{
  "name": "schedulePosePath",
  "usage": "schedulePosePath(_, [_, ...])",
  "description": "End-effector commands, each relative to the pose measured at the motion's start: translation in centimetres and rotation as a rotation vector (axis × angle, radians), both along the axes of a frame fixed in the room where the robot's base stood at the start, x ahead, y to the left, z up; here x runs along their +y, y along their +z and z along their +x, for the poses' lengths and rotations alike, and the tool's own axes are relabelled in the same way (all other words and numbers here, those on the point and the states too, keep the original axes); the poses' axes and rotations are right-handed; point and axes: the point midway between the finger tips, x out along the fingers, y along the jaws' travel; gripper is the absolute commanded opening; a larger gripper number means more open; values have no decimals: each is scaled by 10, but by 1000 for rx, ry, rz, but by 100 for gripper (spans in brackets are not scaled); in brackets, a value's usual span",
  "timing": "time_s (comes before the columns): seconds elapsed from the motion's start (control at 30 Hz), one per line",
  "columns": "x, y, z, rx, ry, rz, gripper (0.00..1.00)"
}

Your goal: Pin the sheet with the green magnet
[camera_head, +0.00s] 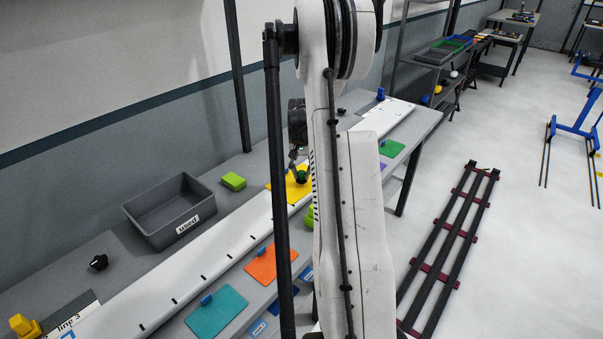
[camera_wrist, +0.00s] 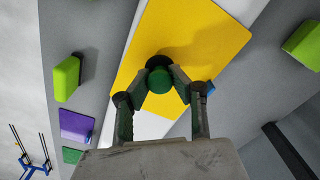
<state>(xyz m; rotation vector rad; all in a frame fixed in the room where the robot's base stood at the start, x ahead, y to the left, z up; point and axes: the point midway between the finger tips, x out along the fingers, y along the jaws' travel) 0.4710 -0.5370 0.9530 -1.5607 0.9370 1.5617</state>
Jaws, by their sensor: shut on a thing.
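The yellow sheet (camera_head: 278,190) lies on the long white panel on the bench; it fills the upper middle of the wrist view (camera_wrist: 205,30). A blue piece (camera_wrist: 211,88) sits at its edge. My gripper (camera_head: 299,168) is over the sheet, with its fingers shut on the round green magnet (camera_wrist: 160,80). The magnet (camera_head: 302,177) is over the sheet, near one edge. I cannot tell whether it touches the sheet. My arm hides part of the panel in the head view.
A grey bin (camera_head: 160,215) stands left of the panel, with a lime-green block (camera_head: 233,181) near it. A green sheet (camera_head: 391,148) lies farther off. A black knob (camera_head: 98,262) is on the bench.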

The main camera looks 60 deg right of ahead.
Motion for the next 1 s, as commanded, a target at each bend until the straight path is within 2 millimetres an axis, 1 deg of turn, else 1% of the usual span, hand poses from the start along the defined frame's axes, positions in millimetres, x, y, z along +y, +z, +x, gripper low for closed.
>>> schedulePosePath(1.0, [0, -12, 0, 0, 0, 0, 0])
